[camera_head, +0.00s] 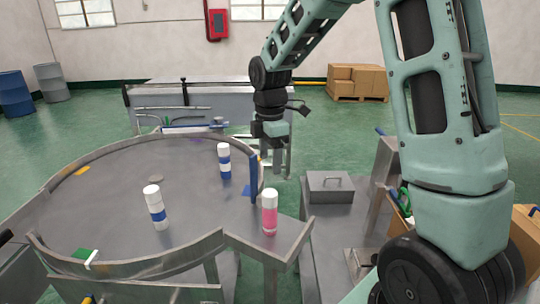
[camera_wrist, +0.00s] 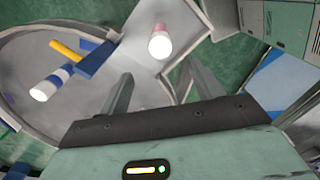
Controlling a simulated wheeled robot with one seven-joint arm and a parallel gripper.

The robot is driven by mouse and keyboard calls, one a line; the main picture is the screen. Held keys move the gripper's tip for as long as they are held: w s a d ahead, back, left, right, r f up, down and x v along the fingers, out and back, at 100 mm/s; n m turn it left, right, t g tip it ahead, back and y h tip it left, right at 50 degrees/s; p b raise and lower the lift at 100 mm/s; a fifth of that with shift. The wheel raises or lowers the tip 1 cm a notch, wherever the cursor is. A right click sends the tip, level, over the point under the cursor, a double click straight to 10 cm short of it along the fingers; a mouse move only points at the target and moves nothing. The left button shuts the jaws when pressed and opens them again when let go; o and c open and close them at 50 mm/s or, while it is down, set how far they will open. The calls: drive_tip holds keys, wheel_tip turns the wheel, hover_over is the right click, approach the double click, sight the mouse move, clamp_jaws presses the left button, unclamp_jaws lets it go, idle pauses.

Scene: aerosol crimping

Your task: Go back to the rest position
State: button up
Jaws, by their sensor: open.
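In the head view my gripper (camera_head: 270,142) hangs at the end of my arm, above the right edge of the round table. A pink can with a white cap (camera_head: 269,213) stands upright on the outlet ledge at the table's right; it also shows in the wrist view (camera_wrist: 160,42). Two blue-and-white cans stand on the round table, one nearer the front (camera_head: 156,208) and one farther back (camera_head: 224,162).
The round metal table (camera_head: 110,200) has a raised rim and a blue guide (camera_head: 253,178). A grey box with a handle (camera_head: 330,187) stands right of the ledge. Green floor lies open behind.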

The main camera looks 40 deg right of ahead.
drive_tip(key=shift+r, duration=0.7)
